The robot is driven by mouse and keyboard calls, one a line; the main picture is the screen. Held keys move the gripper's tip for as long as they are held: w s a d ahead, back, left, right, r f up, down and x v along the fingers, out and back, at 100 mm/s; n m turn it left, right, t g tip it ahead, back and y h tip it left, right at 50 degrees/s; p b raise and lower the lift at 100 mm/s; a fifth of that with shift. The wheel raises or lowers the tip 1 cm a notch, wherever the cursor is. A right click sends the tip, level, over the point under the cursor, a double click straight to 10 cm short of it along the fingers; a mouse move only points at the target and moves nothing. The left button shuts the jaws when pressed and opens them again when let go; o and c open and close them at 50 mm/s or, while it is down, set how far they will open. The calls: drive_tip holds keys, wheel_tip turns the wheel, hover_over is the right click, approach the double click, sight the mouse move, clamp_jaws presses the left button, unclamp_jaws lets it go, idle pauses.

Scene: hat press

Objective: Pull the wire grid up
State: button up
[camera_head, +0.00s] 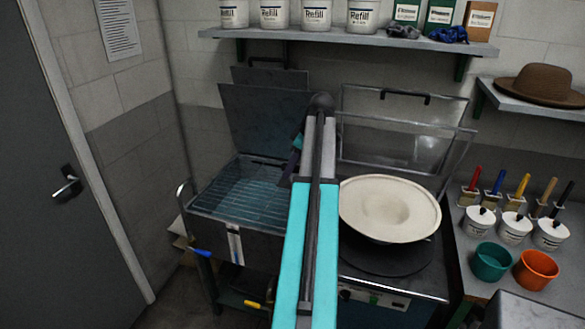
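The wire grid (245,197) lies low inside an open metal tank (210,222) left of centre, its bars tinted blue-green. A pale loop handle (182,192) rises at the tank's left side; I cannot tell if it belongs to the grid. The tank's lid (262,118) stands raised behind it. My turquoise arm crosses the middle of the picture and hides the tank's right side. A dark part near my gripper (291,165) shows left of the arm, above the tank's back right. The fingers are too hidden to make out.
Right of my arm, a cream hat-shaped form (390,208) sits on a dark round plate beneath a raised clear cover (405,145). A shelf (345,38) with buckets hangs above. Brushes and pots stand on the right counter (480,285). A door (60,180) is at left.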

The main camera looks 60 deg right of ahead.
drive_tip(key=shift+f, duration=0.15)
drive_tip(key=b+v, duration=0.4)
drive_tip(key=v, duration=1)
drive_tip(key=shift+w, duration=0.2)
drive_tip(key=shift+d, duration=0.1)
idle(0.5)
